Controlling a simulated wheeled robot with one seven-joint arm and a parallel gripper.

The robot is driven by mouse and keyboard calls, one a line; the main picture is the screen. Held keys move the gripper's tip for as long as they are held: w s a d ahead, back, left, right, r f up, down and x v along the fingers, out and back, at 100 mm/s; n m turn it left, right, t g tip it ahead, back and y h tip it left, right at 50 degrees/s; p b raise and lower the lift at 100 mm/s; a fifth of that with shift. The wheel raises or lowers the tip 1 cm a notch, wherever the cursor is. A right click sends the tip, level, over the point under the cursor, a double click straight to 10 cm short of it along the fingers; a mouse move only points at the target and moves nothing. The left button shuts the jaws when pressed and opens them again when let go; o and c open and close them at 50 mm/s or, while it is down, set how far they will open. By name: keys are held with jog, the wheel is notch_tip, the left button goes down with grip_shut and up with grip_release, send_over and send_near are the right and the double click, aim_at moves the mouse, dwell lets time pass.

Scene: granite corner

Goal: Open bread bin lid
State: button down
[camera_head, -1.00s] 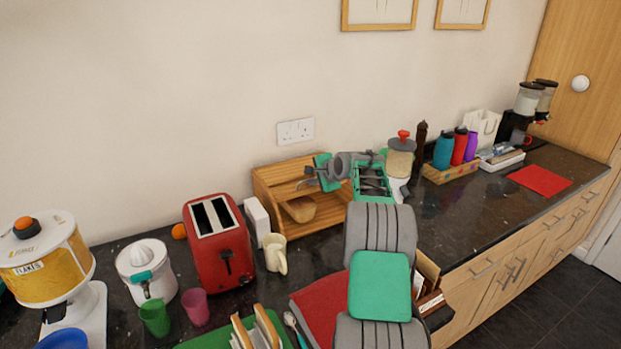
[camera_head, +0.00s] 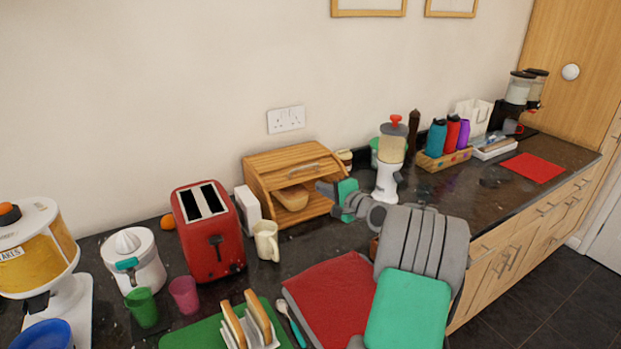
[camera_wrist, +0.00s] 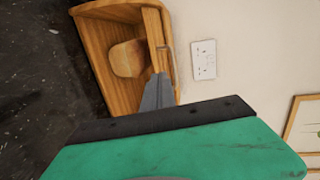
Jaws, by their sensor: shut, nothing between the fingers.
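The wooden bread bin (camera_head: 262,207) stands against the wall, and its slatted roll lid (camera_head: 283,164) is partly raised. A bar handle (camera_head: 304,170) runs along the lid. A loaf (camera_head: 292,198) shows in the opening below the lid. My gripper (camera_head: 322,188) is shut and empty, at the bin's front right, below and right of the handle. In the wrist view, the bin (camera_wrist: 97,50) appears turned on its side, with the loaf (camera_wrist: 127,59) inside. The shut fingers (camera_wrist: 159,82) overlap the lid edge near the handle (camera_wrist: 164,53); contact cannot be told.
A red toaster (camera_head: 209,232), a white box (camera_head: 247,208) and a cream mug (camera_head: 266,240) stand left of the bin. A white dispenser (camera_head: 388,183) stands close to the right. A red board (camera_head: 330,292) and toast rack (camera_head: 248,322) lie in front.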

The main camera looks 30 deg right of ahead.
jog(key=s+m+t+h, duration=0.1)
jog(key=s+t+h, duration=0.1)
jog(key=s, duration=0.3)
jog(key=p, duration=0.4)
send_near(305, 168)
jog(key=w, duration=0.7)
jog(key=shift+d+f, duration=0.1)
jog(key=shift+d, duration=0.2)
